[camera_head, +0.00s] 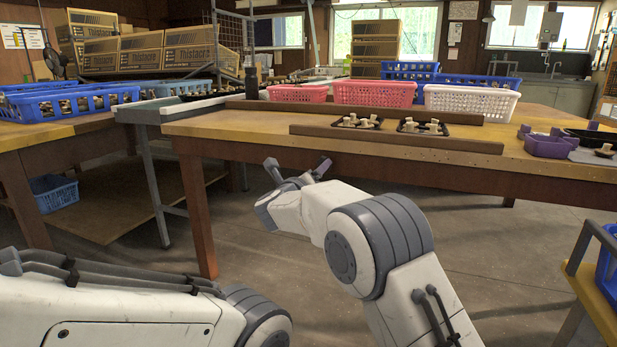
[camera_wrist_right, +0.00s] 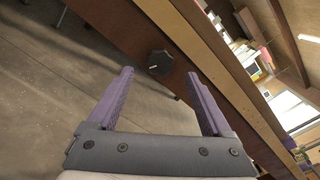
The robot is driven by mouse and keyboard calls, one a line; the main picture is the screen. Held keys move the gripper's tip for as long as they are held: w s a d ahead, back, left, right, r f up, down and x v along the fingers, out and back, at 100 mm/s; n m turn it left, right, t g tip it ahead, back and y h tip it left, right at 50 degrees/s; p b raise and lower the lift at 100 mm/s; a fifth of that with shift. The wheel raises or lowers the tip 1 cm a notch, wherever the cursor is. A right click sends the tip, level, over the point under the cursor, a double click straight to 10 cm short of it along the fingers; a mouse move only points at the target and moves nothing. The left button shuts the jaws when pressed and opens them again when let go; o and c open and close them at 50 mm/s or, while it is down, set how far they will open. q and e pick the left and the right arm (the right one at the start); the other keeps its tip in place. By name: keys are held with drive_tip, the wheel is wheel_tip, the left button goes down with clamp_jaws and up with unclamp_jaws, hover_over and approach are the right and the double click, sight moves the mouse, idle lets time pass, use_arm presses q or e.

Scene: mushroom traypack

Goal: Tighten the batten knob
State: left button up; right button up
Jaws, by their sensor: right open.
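The batten knob (camera_wrist_right: 160,63) is a dark, many-sided knob in the right wrist view, against the brown front face of the table. It has a small pale mark. My right gripper (camera_wrist_right: 158,76) is open, its two purple fingers either side of the knob's line and apparently short of it. In the head view my right gripper (camera_head: 297,165) is in front of the table's front edge, and I cannot make out the knob there. The brown front batten (camera_head: 400,142) lies along the tabletop. My left arm shows at the lower left, its gripper out of frame.
The wooden table (camera_head: 262,127) holds two dark trays (camera_head: 420,132) of mushrooms, pink crates (camera_head: 373,93), a white crate (camera_head: 471,102) and a purple container (camera_head: 548,146). Another table with blue crates (camera_head: 68,104) stands left. Open floor lies before the tables.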

drive_tip(key=p+v, duration=0.1)
drive_tip(key=v, duration=0.4)
drive_tip(key=shift+s, duration=0.2)
